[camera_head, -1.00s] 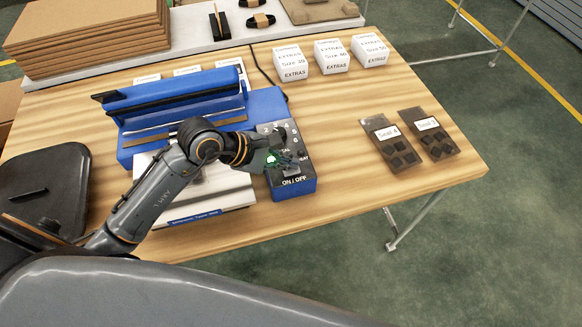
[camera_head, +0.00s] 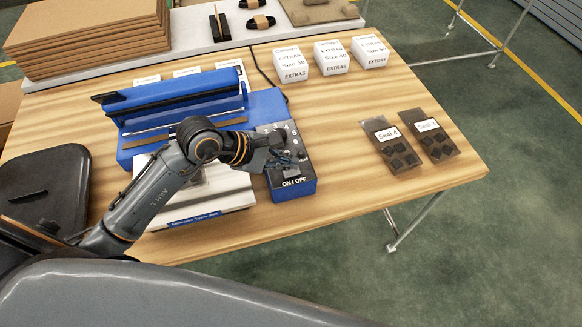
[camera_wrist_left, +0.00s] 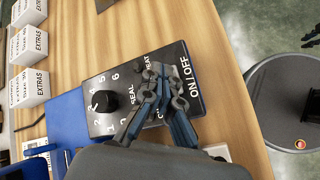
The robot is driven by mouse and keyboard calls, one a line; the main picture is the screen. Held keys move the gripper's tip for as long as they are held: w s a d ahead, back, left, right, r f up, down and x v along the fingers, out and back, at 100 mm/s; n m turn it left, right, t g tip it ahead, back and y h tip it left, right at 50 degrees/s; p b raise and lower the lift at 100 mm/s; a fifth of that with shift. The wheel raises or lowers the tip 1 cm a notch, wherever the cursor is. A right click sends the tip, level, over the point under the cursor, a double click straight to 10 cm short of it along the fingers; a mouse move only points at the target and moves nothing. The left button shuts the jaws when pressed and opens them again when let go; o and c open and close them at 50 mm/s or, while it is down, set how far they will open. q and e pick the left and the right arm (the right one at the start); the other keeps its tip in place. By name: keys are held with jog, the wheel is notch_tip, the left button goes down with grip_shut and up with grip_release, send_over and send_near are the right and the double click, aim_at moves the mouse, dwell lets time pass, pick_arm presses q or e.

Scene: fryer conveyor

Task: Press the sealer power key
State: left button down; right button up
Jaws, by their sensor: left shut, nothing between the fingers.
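The blue sealer (camera_head: 215,88) stands on the wooden table. Its dark control panel (camera_wrist_left: 101,128) carries a black knob (camera_wrist_left: 103,101), SEAL and HEAT lettering and an ON / OFF label (camera_head: 294,183). My left gripper (camera_head: 288,161) is shut and empty, low over the panel just behind the ON / OFF label. In the left wrist view its fingertips (camera_wrist_left: 160,76) lie over the panel between the knob and the ON / OFF lettering. The fingers hide the power key, and I cannot tell whether they touch it.
White EXTRAS boxes (camera_head: 331,57) stand at the back of the table. Two packs of dark seals (camera_head: 397,148) lie to the right. Stacked brown boards (camera_head: 88,40) are at the back left. The table between panel and packs is clear.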

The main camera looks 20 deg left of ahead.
pick_arm(q)
jog(key=shift+r, duration=0.2)
notch_tip(320, 180, up, 6)
jog(key=p, duration=0.3)
dwell(0.4)
dwell(0.5)
